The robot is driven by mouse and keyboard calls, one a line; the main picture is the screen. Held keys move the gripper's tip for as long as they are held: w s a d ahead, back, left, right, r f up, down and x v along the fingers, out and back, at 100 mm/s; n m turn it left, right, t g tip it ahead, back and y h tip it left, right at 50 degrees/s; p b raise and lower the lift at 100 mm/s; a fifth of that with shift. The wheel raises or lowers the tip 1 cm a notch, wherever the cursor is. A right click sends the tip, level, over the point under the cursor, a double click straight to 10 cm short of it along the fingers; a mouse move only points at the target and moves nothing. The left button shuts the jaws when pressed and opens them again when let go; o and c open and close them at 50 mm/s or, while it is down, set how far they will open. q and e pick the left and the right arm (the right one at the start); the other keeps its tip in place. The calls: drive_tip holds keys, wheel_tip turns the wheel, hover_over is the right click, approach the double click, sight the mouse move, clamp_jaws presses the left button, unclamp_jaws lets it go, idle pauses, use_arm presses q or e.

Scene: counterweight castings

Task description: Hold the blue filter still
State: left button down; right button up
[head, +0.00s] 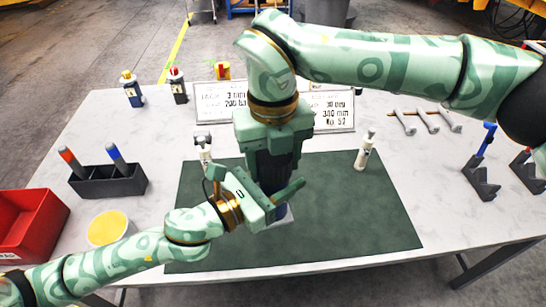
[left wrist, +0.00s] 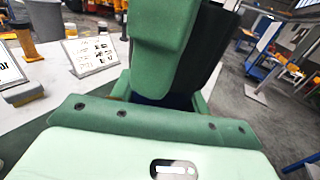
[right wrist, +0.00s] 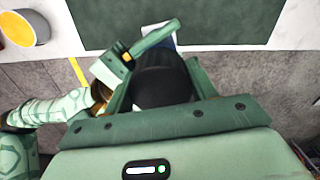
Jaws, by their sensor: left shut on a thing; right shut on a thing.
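The blue filter (head: 281,213) shows only as a small patch at the middle of the green mat, beneath my grippers. In the left wrist view a dark blue part (left wrist: 150,101) shows between the fingers. My left gripper (head: 272,197) comes in low from the left and is shut on the filter, mostly hidden behind its fingers. My right gripper (head: 274,165) points down from above and is shut on a dark, ribbed cylinder (right wrist: 162,82) directly above the left fingers. Whether cylinder and filter are joined, I cannot tell.
The green mat (head: 350,215) is clear to the right. White bottles (head: 364,150) stand at its back. A black holder (head: 108,182), yellow-topped tin (head: 108,228) and red bin (head: 30,225) are left. Wrenches (head: 425,120) and black stands (head: 481,178) are right. Signs (head: 222,100) stand behind.

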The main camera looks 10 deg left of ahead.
drive_tip(key=n, duration=0.2)
drive_tip(key=shift+s+a+r+n, duration=0.1)
drive_tip(key=shift+s+a+n, duration=0.15)
drive_tip(key=shift+s+n, duration=0.1)
drive_tip(key=shift+r, duration=0.2)
drive_tip(key=shift+w+d+r, duration=0.1)
drive_tip(key=shift+w+r, duration=0.05)
drive_tip(key=shift+r, duration=0.75)
